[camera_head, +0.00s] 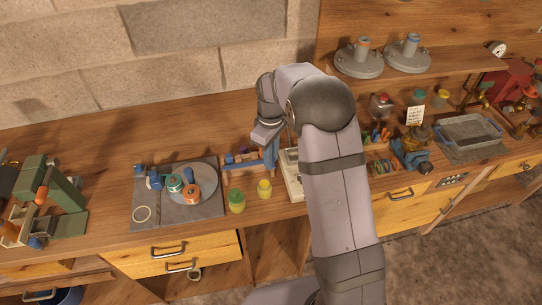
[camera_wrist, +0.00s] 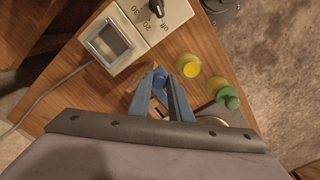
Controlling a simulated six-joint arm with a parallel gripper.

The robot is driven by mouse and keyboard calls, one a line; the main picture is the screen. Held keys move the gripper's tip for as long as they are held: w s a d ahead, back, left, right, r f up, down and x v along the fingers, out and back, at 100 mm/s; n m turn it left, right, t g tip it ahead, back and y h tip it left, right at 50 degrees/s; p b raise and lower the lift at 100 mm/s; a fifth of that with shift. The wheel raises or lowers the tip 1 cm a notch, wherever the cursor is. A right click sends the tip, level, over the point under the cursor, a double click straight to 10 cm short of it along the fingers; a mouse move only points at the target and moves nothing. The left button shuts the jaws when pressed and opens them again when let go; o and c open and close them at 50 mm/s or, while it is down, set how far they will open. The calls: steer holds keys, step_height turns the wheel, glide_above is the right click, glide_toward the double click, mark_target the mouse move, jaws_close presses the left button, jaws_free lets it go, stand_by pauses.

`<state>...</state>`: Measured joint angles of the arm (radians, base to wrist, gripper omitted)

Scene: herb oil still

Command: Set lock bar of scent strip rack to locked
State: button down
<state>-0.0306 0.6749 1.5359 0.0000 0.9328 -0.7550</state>
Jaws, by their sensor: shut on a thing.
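The scent strip rack seems to be the low wooden and blue piece (camera_head: 241,159) at the back of the bench in the head view, left of my gripper (camera_head: 268,158). My gripper's blue fingers point down at its right end. In the wrist view my gripper (camera_wrist: 162,86) is shut on a small blue knob (camera_wrist: 160,77) between its fingertips. The knob looks like part of the lock bar, but the fingers hide most of the rack. I cannot tell which position the bar is in.
A cream device with a dial (camera_wrist: 155,25) stands close by. A yellow jar (camera_head: 264,189) and a green-lidded jar (camera_head: 236,201) stand in front of the rack. A grey mat (camera_head: 147,195) with spools lies left. A blue tool (camera_head: 411,158) lies right.

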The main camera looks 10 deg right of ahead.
steer(key=shift+w+r, duration=0.15)
steer(key=shift+w, duration=0.7)
steer(key=c, duration=1.6)
jaws_free()
steer(key=shift+w, duration=0.1)
step_height(320, 180, up, 7)
steer(key=shift+r+b, duration=0.1)
steer(key=shift+b, duration=1)
